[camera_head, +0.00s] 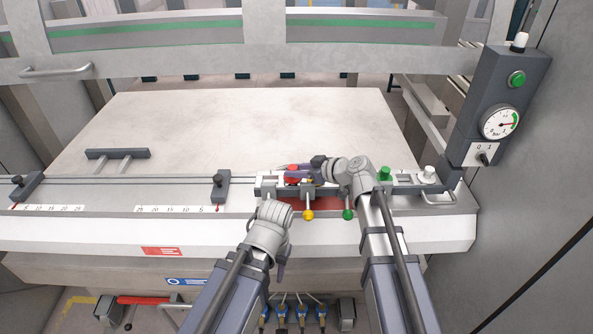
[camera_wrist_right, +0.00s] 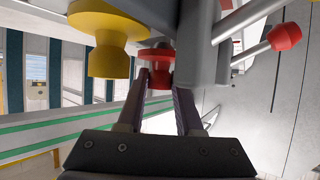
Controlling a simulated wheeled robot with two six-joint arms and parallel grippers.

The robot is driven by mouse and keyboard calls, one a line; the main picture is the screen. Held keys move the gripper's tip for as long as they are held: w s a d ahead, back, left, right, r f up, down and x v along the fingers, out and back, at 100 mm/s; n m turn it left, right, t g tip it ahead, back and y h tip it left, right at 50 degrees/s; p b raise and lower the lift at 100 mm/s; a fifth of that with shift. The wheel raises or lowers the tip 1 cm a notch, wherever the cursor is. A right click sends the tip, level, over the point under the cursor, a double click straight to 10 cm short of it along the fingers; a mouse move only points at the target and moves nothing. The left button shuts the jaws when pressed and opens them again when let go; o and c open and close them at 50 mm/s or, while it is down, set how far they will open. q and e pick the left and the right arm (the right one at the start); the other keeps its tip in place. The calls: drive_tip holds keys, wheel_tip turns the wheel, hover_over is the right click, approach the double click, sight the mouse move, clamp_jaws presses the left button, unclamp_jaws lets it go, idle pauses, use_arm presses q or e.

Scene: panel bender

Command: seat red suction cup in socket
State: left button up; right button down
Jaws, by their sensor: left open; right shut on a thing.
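My right gripper (camera_head: 297,172) is shut on the red suction cup (camera_head: 292,168) at the left part of the holder rail (camera_head: 268,186). In the right wrist view, the red suction cup (camera_wrist_right: 160,78) is between the two fingertips, close to a grey body. The socket under the cup is hidden, so I cannot tell whether the cup is in it. A yellow suction cup (camera_wrist_right: 112,40) is nearer to that camera. My left gripper (camera_head: 281,270) is open, in front of the machine's front edge, pointing down and apart from the cup.
A green cup (camera_head: 384,174) and a white cup (camera_head: 427,175) stand to the right on the rail. Yellow (camera_head: 308,216) and green (camera_head: 347,214) lever knobs stick out in front; a red knob (camera_wrist_right: 285,36) shows in the wrist view.

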drive_tip(key=shift+c, duration=2.4)
unclamp_jaws()
drive_tip(key=p+v, duration=0.3)
drive_tip(key=v, duration=0.3)
drive_tip(key=shift+s+d+r, duration=0.15)
drive_tip(key=shift+r, duration=0.05)
drive_tip(key=shift+s+d+r+p, duration=0.25)
drive_tip(key=shift+s+d+p, duration=0.1)
drive_tip(key=shift+d, duration=0.15)
drive_tip(key=shift+f, duration=0.1)
